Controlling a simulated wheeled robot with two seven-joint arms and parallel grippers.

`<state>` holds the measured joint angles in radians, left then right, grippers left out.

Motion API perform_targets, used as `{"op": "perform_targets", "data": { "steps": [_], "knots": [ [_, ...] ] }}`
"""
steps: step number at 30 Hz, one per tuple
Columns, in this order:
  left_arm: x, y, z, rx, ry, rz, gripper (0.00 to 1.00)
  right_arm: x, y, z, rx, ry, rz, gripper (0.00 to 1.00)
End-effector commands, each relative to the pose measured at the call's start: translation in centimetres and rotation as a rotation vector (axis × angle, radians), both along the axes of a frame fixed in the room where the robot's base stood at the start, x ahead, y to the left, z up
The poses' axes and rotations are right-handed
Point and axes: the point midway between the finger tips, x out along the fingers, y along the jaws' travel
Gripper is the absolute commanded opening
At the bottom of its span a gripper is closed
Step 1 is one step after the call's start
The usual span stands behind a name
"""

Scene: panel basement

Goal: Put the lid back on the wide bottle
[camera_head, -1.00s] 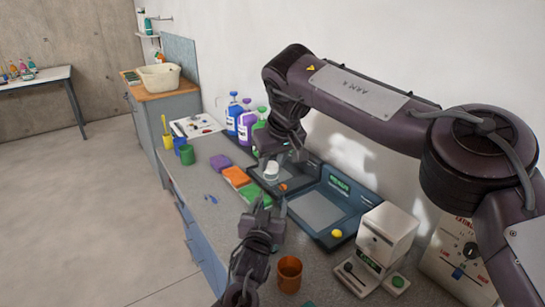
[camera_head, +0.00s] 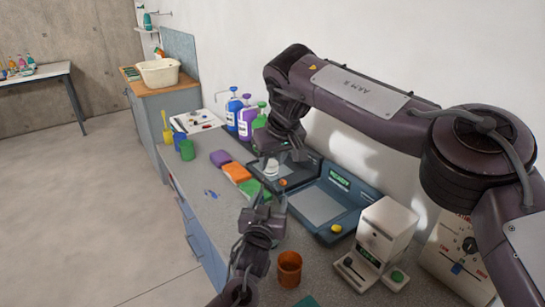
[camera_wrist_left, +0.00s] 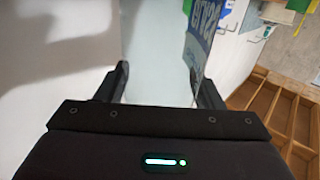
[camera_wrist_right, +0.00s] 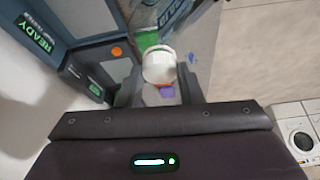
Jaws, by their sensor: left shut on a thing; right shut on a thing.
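The white lid (camera_head: 271,167) is in my right gripper (camera_head: 281,158), above the far part of the counter. In the right wrist view the round white lid (camera_wrist_right: 159,66) sits between the fingers. My left gripper (camera_head: 267,199) is lower and nearer in the head view. In the left wrist view it is shut on a pale, translucent body, the wide bottle (camera_wrist_left: 155,50), with a blue lettered label (camera_wrist_left: 203,32) at its right side. In the head view the bottle is hard to make out. I cannot tell whether lid and bottle touch.
A dark tray station with a READY panel (camera_head: 340,182) stands against the wall. Purple, orange and green sponges (camera_head: 236,172) lie left of the grippers. An orange cup (camera_head: 289,269) and a white dispenser (camera_head: 381,238) stand in front. Pump bottles (camera_head: 233,112) stand behind.

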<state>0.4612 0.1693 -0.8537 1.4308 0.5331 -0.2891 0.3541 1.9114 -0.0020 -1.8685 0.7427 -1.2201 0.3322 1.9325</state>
Motion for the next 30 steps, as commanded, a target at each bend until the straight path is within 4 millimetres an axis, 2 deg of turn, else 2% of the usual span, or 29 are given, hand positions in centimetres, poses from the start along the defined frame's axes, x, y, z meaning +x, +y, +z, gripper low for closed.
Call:
{"op": "perform_targets", "data": {
  "steps": [5, 9, 15, 25, 26, 30],
  "knots": [
    [0.01, 0.0, 0.08, -0.001, -0.002, 0.0, 0.0, 0.04, 0.36, -0.02, 0.003, -0.001, -0.074, 0.09],
    [-0.01, -0.03, 0.07, 0.0, -0.002, -0.001, 0.0, 0.03, 0.75, 0.0, 0.004, -0.001, -0.332, 0.09],
    [-0.05, -0.1, 0.04, 0.0, -0.001, -0.002, 0.0, 0.05, 0.64, 0.05, 0.003, -0.003, -0.54, 0.09],
    [-0.06, -0.1, 0.02, 0.0, -0.001, -0.002, 0.0, -0.02, 0.5, 0.01, 0.0, -0.002, -0.571, 0.09],
    [-0.06, -0.1, 0.02, 0.0, -0.001, -0.002, 0.0, -0.02, 0.5, 0.01, 0.0, -0.002, -0.571, 0.34],
    [-0.05, -0.07, 0.02, 0.0, -0.001, -0.002, 0.0, -0.05, 0.51, -0.02, 0.0, -0.001, -0.57, 0.53]
  ]
}}
